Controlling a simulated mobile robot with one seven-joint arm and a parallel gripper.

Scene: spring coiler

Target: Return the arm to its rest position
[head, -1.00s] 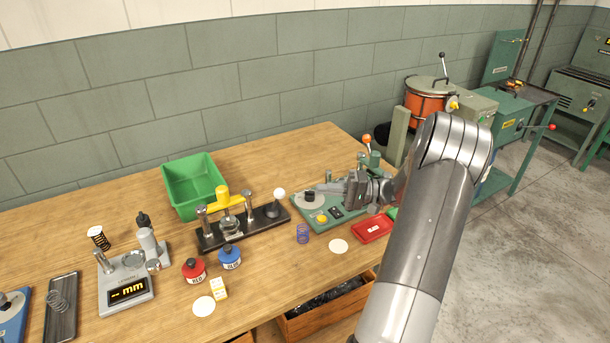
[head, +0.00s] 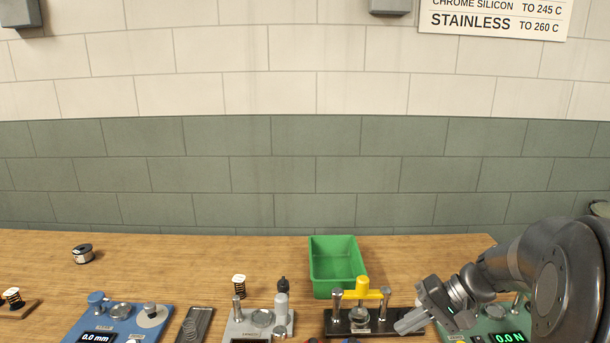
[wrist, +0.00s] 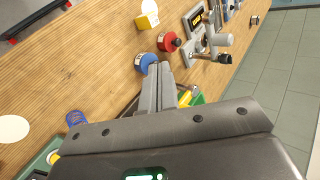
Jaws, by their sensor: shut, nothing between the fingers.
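My gripper (head: 412,322) is at the lower right of the head view, between the black fixture and the green tester. Its fingers point down and to the left. In the wrist view the two fingers (wrist: 158,88) lie together with nothing between them. They stand in front of the bench, with the blue jar (wrist: 146,62) just beyond the tips in the picture. My forearm and elbow fill the right side of the head view and hide part of the green tester (head: 478,322).
A green bin (head: 335,290) stands on the bench behind the black fixture (head: 375,329) with its yellow lever. The grey gauge (head: 245,322) and blue tester (head: 125,318) stand left. Bare bench (head: 180,262) lies along the wall.

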